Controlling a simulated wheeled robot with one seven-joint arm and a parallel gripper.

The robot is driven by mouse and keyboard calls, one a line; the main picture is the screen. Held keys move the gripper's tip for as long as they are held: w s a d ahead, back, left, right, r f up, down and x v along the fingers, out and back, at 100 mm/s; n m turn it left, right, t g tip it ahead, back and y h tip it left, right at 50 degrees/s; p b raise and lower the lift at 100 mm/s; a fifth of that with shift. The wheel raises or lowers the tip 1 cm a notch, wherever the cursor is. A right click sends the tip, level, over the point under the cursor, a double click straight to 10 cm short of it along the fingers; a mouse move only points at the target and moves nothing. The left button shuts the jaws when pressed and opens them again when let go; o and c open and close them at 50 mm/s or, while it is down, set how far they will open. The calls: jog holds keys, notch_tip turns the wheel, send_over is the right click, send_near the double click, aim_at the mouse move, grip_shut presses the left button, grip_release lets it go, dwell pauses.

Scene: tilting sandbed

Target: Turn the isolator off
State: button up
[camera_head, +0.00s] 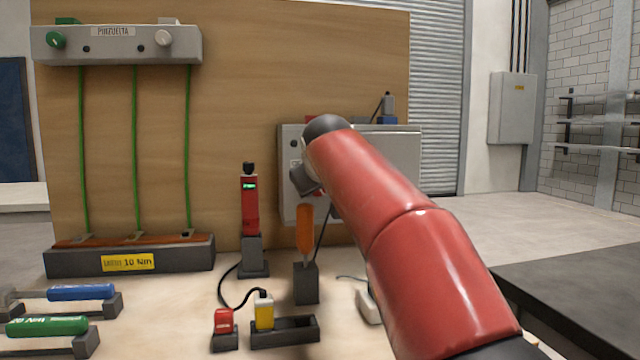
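A grey box (408,152) is fixed low on the wooden board, mostly behind my red arm; it may be the isolator, but no switch label can be read. A small dark round part shows near its upper left corner. My arm reaches up from the lower right across this box. A dark grey piece, probably my gripper (303,181), shows at the box's left side, beside the black end of my arm. Its fingers are not clear, and whether it touches the box cannot be told.
A labelled panel (112,46) with a green and a grey knob is at upper left, with green wires down to a terminal block (130,262).

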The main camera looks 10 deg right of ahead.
dwell(0.4)
jog(key=o, duration=1)
jog(key=v, duration=0.7)
jog(key=shift+s+a+r+b, duration=0.15)
jog(key=shift+s+b, duration=0.2)
